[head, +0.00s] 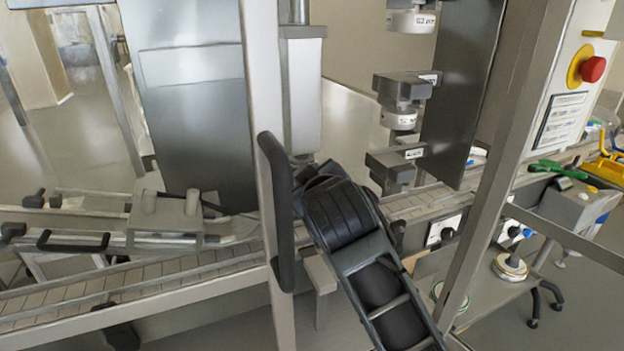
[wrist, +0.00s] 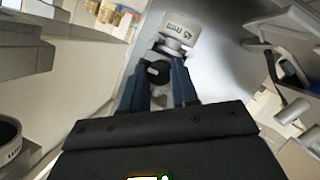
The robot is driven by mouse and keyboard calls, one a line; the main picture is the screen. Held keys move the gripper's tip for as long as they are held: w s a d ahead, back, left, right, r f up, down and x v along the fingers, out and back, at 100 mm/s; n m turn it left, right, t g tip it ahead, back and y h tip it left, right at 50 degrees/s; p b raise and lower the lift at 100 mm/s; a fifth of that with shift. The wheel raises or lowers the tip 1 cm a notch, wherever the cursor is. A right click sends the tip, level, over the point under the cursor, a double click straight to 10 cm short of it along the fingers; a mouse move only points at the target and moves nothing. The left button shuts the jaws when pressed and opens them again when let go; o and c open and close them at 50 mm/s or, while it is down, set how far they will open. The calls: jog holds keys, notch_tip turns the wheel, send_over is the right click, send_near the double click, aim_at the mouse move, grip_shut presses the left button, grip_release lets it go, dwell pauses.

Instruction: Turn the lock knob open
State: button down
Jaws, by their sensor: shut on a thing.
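In the wrist view my gripper (wrist: 160,82) has its two blue fingers closed around a small round black knob (wrist: 158,71), which I take to be the lock knob. In the head view my black arm rises from the bottom and hides the gripper and the held knob.
A conveyor (head: 130,285) runs across the head view behind a metal frame post (head: 262,120). A black handle (head: 277,205) stands close left of my arm. Nozzle units (head: 400,90) hang above the conveyor. A red emergency button (head: 592,69) is at the right.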

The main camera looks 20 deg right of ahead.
dwell(0.3)
jog(key=c, duration=0.8)
grip_release()
jog(key=shift+c, duration=0.2)
jog(key=b+v, duration=0.1)
jog(key=v, duration=0.6)
jog(key=shift+s+r, duration=0.15)
jog(key=shift+s, duration=0.2)
jog(key=shift+a, duration=0.1)
